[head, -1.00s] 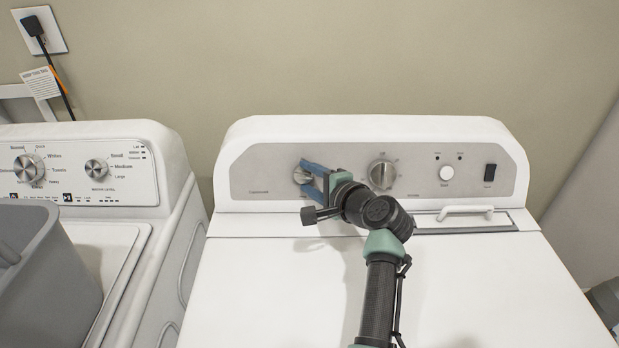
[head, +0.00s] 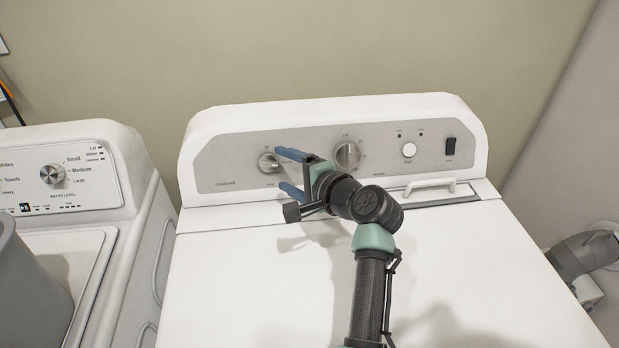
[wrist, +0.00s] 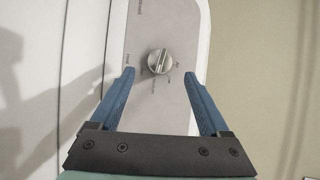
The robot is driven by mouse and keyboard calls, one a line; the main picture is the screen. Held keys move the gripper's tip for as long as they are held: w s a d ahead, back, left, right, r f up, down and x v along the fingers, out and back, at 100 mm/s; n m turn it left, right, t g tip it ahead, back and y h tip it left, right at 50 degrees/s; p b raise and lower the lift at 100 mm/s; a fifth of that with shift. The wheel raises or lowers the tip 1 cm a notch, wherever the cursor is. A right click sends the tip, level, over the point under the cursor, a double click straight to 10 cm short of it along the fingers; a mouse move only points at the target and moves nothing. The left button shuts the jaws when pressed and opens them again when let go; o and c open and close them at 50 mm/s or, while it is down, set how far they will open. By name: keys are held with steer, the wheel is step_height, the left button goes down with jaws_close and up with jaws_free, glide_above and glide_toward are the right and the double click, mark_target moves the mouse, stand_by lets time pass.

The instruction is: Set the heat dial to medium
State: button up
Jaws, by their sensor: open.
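The left dial (head: 269,162) on the dryer's grey control panel (head: 228,172) is a round silver knob; its printed labels are too small to read surely. It also shows in the wrist view (wrist: 159,62), ahead of and between the fingertips. My gripper (head: 282,170) is open, with its blue fingers wide apart and pointing at the left dial. In the wrist view my gripper (wrist: 159,74) holds nothing, and the dial looks clear of both fingers. A larger silver dial (head: 347,155) sits to the right on the same panel.
The dryer top (head: 250,270) is clear.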

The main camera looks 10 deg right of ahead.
steer(key=v, duration=0.8)
steer(key=shift+s, duration=0.2)
steer(key=shift+d, duration=0.15)
steer(key=a+r+n+t+h+p, duration=0.2)
steer(key=r+n+t, duration=0.15)
steer(key=r, duration=0.85)
steer(key=a+r+n+t+h+p, duration=0.1)
steer(key=r+n+t+h+p, duration=0.2)
steer(key=r, duration=1)
steer(key=s+a+r+n+t+h, duration=0.1)
steer(key=s+a+r+n+t, duration=0.1)
steer(key=s+r, duration=0.7)
steer(key=s+a+r+n+t+h, duration=0.1)
steer(key=s+a+r+n+t, duration=0.1)
steer(key=s+r+n+t, duration=0.3)
steer(key=s+r+t, duration=0.1)
steer(key=s+r, duration=0.1)
steer(key=r, duration=0.2)
steer(key=s+r+p, duration=0.1)
steer(key=s+r, duration=0.1)
steer(key=r, duration=0.3)
steer(key=shift+s+r+t, duration=0.15)
steer(key=shift+s+t, duration=0.2)
steer(key=shift+a, duration=0.1)
